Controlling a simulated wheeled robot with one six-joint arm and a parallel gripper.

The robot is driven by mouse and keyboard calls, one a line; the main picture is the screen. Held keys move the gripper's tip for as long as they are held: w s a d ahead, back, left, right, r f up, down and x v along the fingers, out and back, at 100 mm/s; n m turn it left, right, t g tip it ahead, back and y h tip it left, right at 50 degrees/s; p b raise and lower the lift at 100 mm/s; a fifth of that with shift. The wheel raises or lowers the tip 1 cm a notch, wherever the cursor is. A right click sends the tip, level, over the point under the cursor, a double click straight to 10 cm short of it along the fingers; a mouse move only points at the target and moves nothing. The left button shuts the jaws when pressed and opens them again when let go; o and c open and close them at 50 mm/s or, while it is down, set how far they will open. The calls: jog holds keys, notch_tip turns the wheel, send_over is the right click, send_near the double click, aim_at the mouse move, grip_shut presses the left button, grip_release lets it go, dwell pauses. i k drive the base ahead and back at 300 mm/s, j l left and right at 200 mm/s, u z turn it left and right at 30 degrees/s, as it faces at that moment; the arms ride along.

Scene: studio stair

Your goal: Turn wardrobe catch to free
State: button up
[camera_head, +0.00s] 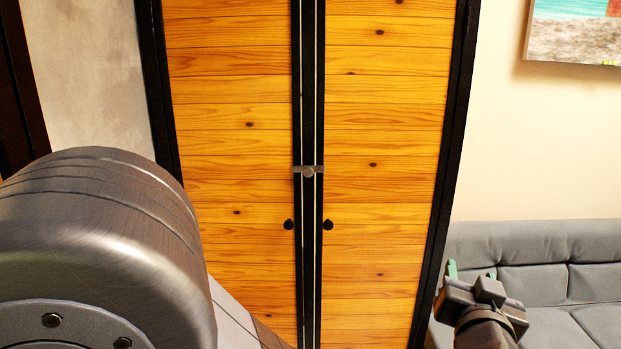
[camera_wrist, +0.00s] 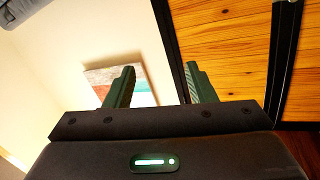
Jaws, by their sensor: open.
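The wardrobe (camera_head: 380,120) has two wood-plank doors in black frames, and they meet at a narrow gap in the middle. My gripper (camera_head: 472,270) is at the lower right in the head view, in front of the sofa and well away from the catch. In the wrist view my gripper (camera_wrist: 160,85) has its two green fingers apart with nothing between them. The wardrobe (camera_wrist: 225,45) is at the right there, and the catch is not visible.
Two black round knobs (camera_head: 289,225) (camera_head: 328,225) sit below the catch, one on each door. A grey sofa (camera_head: 560,265) stands at the right. A picture (camera_head: 575,35) hangs on the cream wall above it. The space before the doors looks clear.

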aim_at(308, 171)
jog(key=i+j+u, duration=0.2)
jog(key=i+j, duration=0.2)
jog(key=i+j+u, duration=0.25)
jog(key=i, duration=0.3)
